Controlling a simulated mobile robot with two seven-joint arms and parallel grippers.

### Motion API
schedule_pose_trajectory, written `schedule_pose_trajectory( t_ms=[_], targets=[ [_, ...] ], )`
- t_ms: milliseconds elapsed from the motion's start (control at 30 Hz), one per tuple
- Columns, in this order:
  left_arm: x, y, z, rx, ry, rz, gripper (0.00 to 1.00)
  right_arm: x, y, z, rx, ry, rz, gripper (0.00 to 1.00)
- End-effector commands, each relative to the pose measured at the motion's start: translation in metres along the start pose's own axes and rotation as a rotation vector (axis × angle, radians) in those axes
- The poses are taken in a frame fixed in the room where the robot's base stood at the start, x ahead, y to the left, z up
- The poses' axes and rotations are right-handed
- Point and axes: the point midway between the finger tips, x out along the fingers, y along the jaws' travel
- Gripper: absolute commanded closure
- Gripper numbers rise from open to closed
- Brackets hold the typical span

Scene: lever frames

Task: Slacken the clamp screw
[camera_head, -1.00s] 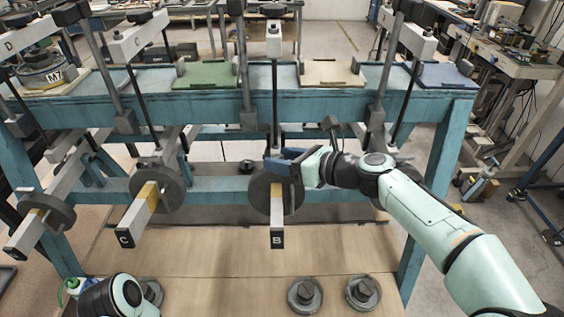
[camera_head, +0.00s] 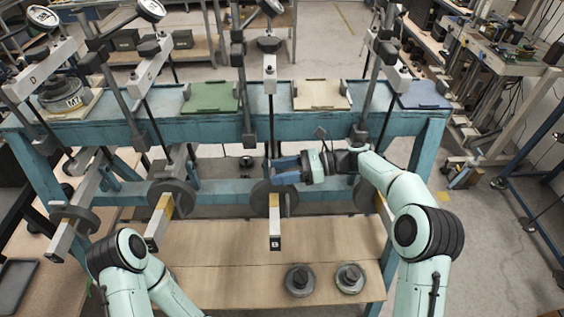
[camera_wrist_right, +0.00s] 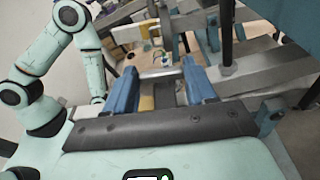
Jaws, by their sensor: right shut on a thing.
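My right gripper (camera_head: 278,170), with blue fingers, comes in from the right at the top of the dark round weight (camera_head: 262,192) on lever B (camera_head: 275,228). In the right wrist view its two fingers (camera_wrist_right: 160,71) are shut on a short pale bar (camera_wrist_right: 161,73), which looks like the clamp screw's handle. The screw itself is hidden in the head view behind the fingers. My left arm shows at the lower left, but its gripper is out of view.
The blue frame (camera_head: 215,130) carries coloured mats and upright posts close to my right arm. Two loose weights (camera_head: 300,280) (camera_head: 349,278) stand on the wooden board below.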

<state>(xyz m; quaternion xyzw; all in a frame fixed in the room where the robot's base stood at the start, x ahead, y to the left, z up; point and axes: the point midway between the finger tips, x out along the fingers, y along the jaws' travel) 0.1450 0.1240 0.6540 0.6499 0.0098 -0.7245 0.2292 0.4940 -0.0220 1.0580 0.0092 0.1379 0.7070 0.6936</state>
Motion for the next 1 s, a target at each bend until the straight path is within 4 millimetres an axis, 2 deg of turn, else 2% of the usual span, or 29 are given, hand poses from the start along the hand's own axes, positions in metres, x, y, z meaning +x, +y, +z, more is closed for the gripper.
schedule_pose_trajectory(
  t_ms=[133,500,533,600,867,1000],
  targets=[
    [-0.0064,0.0037,-0.0044,0.002,0.006,0.002,0.57,0.0002,-0.0008,0.0003,-0.004,0.001,0.014,0.75],
    [-0.0058,0.0033,-0.0039,0.001,0.005,0.002,0.57,0.0013,0.0003,-0.0018,-0.003,0.001,0.020,0.75],
    [-0.0058,0.0033,-0.0038,0.001,0.005,0.002,0.57,0.0013,0.0004,-0.0018,-0.002,0.001,0.020,0.38],
    [-0.0058,0.0033,-0.0039,0.002,0.005,0.002,0.57,0.0013,0.0003,-0.0017,-0.002,0.000,0.020,0.19],
    [-0.0059,0.0035,-0.0040,0.002,0.005,0.002,0.57,0.0006,-0.0003,-0.0010,-0.003,0.000,0.017,0.19],
    [-0.0071,0.0041,-0.0048,0.002,0.006,0.002,0.57,-0.0077,-0.0009,-0.0007,-0.003,0.000,0.015,0.19]
  ],
)
